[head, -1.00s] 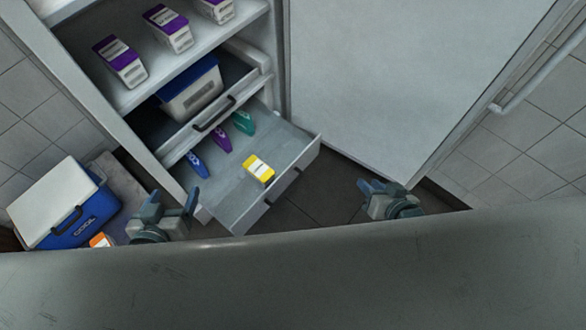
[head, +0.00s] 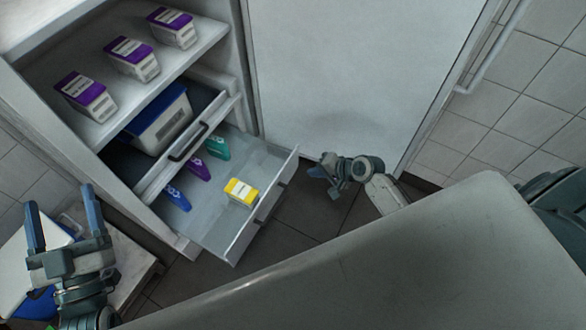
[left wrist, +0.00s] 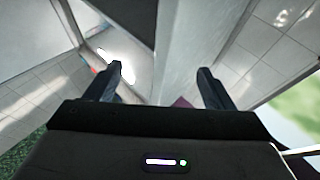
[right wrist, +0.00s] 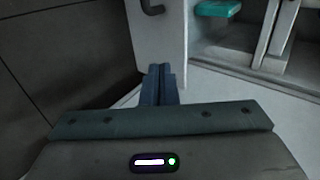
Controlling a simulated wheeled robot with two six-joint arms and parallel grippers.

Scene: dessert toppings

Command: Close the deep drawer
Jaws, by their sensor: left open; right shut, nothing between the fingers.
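The lower drawer (head: 238,245) is pulled out of the cabinet, its grey front facing me, with dark handles. In it lie a yellow-and-white box (head: 241,192) and blue, purple and teal items (head: 217,148). My right gripper (head: 322,172) is shut and empty, just right of the drawer's front corner. In the right wrist view its fingertips (right wrist: 160,72) are at the lower edge of a pale panel with a dark handle; contact cannot be told. My left gripper (head: 62,205) is open and empty, left of the cabinet; its spread fingers also show in the left wrist view (left wrist: 160,78).
Above is a drawer (head: 200,135) holding a blue-and-white bin (head: 163,118). Purple-topped boxes (head: 132,58) stand on the shelf above. A large white door (head: 350,70) stands right of the drawer. A cooler (head: 25,262) is behind my left gripper. Dark floor (head: 300,208) is clear before the drawer.

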